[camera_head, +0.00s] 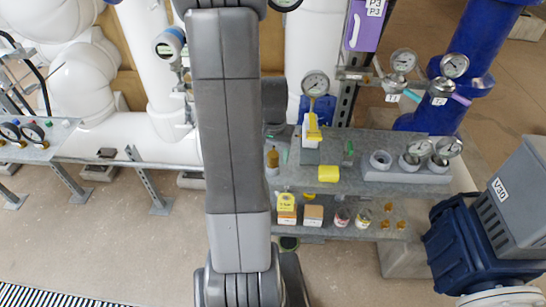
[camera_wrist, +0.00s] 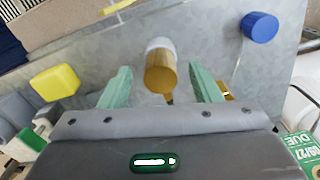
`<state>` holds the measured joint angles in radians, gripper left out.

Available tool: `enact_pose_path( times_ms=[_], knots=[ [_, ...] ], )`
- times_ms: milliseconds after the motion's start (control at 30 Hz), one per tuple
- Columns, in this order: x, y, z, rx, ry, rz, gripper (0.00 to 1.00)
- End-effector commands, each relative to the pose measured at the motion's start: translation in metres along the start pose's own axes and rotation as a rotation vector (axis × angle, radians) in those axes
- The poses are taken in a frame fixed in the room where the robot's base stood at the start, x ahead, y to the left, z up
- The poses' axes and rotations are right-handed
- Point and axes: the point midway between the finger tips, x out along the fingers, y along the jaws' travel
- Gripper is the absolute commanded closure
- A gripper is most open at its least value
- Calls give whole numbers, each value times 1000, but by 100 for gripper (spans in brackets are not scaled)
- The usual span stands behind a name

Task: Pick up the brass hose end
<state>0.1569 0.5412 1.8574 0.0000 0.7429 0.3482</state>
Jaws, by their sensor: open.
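The brass hose end (camera_wrist: 160,75) is a short brass cylinder with a white part at its far end. It lies or stands on the grey bench, and it shows in the head view (camera_head: 272,157) just right of my arm. My gripper (camera_wrist: 160,68) is open around it, with pale green fingers on either side and clear gaps to both. In the head view one green finger shows beside the brass piece, while my arm hides most of the gripper. The underside of the brass piece is hidden.
A yellow block (camera_wrist: 56,82) and a blue cylinder (camera_wrist: 260,27) stand on the bench on either side. A grey holder with gauges (camera_head: 405,172) is at the right. A lower shelf (camera_head: 350,236) carries small boxes, jars and brass pieces. The blue valve motor (camera_head: 465,245) is at far right.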

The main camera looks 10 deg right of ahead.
Motion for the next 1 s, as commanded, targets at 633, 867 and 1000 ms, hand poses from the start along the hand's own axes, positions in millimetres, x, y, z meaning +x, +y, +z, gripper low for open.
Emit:
enact_pose_path(
  times_ms=[633,867,1000],
  knots=[
    [15,0,0,-1,0,0,84],
    [15,0,0,-1,0,0,86],
    [10,-1,0,-1,2,-1,86]
  ],
)
